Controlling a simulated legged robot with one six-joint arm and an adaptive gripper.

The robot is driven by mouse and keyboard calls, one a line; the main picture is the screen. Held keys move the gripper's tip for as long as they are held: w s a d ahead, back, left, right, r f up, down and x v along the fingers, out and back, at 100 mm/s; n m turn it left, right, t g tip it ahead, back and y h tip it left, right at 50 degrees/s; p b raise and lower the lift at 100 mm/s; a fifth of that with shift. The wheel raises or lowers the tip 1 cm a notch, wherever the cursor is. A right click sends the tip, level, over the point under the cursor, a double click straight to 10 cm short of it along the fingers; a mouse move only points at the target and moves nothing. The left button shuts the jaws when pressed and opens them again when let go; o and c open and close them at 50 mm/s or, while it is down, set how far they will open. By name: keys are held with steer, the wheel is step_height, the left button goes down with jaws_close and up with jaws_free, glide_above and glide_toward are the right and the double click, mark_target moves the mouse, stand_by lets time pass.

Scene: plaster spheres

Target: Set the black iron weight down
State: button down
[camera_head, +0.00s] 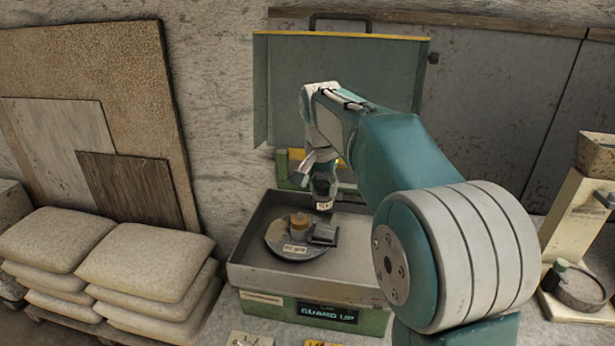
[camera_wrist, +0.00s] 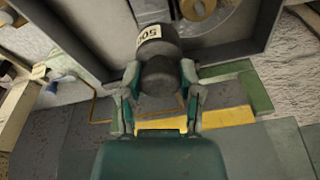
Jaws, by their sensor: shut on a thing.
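The black iron weight (camera_wrist: 166,50) is a dark, rounded knobbed piece with a pale number label. My gripper (camera_wrist: 160,82) is shut on it, one finger on each side of the narrower part. In the head view the weight (camera_head: 322,188) hangs below my gripper (camera_head: 321,172), over the back of a grey open tray (camera_head: 250,272). It appears to be above the tray floor; the wrist view does not show clearly whether it touches anything.
A round plate (camera_head: 275,243) in the tray carries a tan cylinder (camera_head: 299,222) and a dark block (camera_head: 324,234). A raised green guard (camera_head: 300,85) stands behind. A "GUARD UP" sign (camera_head: 327,312) is on the front. Stacked sacks (camera_head: 150,258) lie left.

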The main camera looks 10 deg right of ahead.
mark_target(328, 207)
steer(key=shift+s+d, duration=0.15)
steer(key=shift+d, duration=0.65)
steer(key=shift+a+f, duration=0.25)
steer(key=shift+f, duration=0.4)
steer(key=shift+a+f, duration=0.3)
steer(key=shift+f, duration=0.3)
steer(key=shift+a+f, duration=0.25)
steer(key=shift+f, duration=0.4)
steer(key=shift+d+f, duration=0.55)
steer(key=shift+f, duration=0.35)
steer(key=shift+a, duration=0.4)
steer(key=shift+d, duration=0.2)
steer(key=shift+d, duration=0.2)
